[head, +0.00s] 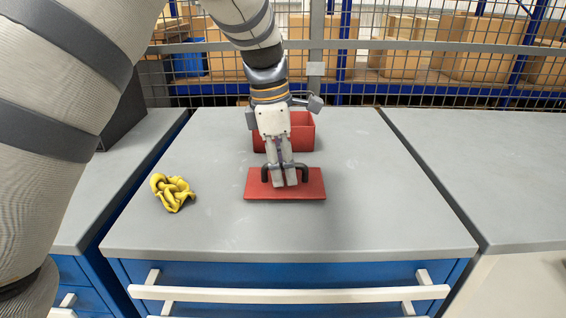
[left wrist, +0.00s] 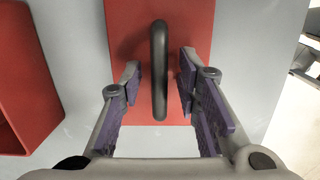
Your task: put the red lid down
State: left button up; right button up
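The red lid (head: 312,190) is a flat rectangular plate with a black bar handle (head: 303,171). It appears to lie flat on the grey worktop, in front of the red box (head: 301,136). My left gripper (head: 284,180) points down over the lid's middle. In the left wrist view its fingers (left wrist: 160,82) are open on either side of the black handle (left wrist: 159,60), with a gap on both sides. The lid (left wrist: 190,22) shows behind the handle. The red box (left wrist: 25,75) shows at the left of that view. My right gripper is not in view.
A crumpled yellow cloth (head: 173,192) lies left of the lid on the grey worktop (head: 380,215). The worktop to the right of the lid is clear. Blue drawers (head: 230,275) with white handles are below the front edge. A wire fence (head: 420,60) stands behind.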

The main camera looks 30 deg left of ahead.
pick_arm(q)
notch_tip(320, 180, up, 12)
jog(key=s+a, duration=0.1)
jog(key=shift+a, duration=0.3)
